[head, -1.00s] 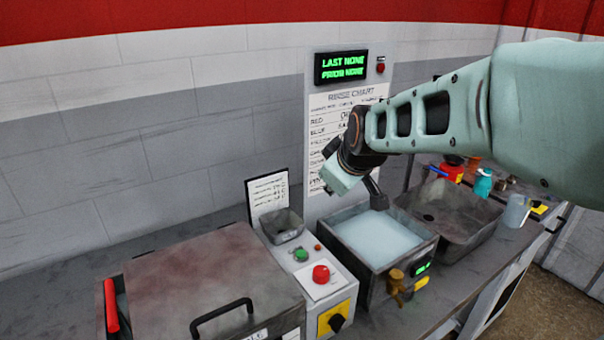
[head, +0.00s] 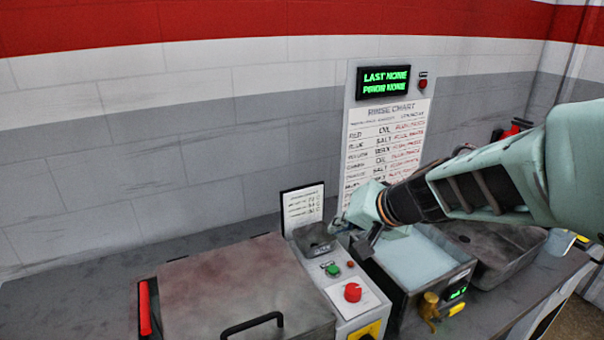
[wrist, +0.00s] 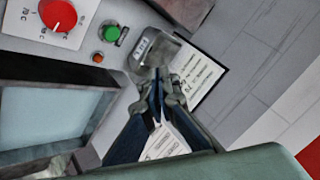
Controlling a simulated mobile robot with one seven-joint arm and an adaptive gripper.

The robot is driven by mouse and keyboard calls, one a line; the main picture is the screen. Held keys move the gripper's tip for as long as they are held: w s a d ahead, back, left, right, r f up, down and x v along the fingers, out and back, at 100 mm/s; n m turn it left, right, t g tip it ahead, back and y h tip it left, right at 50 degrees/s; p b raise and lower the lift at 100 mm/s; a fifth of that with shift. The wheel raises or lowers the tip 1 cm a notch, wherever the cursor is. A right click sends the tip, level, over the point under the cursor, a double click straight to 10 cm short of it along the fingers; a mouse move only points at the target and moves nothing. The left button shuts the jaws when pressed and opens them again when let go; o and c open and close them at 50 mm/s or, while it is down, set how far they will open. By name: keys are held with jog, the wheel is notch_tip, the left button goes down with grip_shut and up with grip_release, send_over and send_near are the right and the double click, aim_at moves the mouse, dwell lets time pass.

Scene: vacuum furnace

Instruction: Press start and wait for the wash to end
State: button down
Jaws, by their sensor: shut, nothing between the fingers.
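The control panel (head: 345,312) has a green button (head: 332,270), a small orange-red button or lamp (head: 350,264) and a red dial (head: 353,292). In the wrist view the green button (wrist: 110,33) and the red dial (wrist: 58,15) lie at the upper left. My gripper (wrist: 157,88) is shut and empty, and its tips point toward the small metal cup (wrist: 155,48) behind the green button. In the head view my gripper (head: 340,228) hangs just above and behind the panel, apart from the button. A closed metal lid (head: 235,290) with a black handle stands left of the panel.
A liquid-filled tank (head: 415,260) with a brass tap (head: 430,305) stands right of the panel, below my arm. A small card (head: 302,205) stands behind the panel. The wall display (head: 383,81) reads LAST NONE, PRIOR NONE, above a rinse chart (head: 385,140).

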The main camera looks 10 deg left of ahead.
jog(key=shift+r, duration=0.25)
jog(key=b, duration=0.6)
send_over(336, 270)
notch_tip(336, 270, down, 8)
jog(key=shift+r, duration=0.1)
jog(key=shift+f+b, duration=0.45)
jog(key=shift+b, duration=0.15)
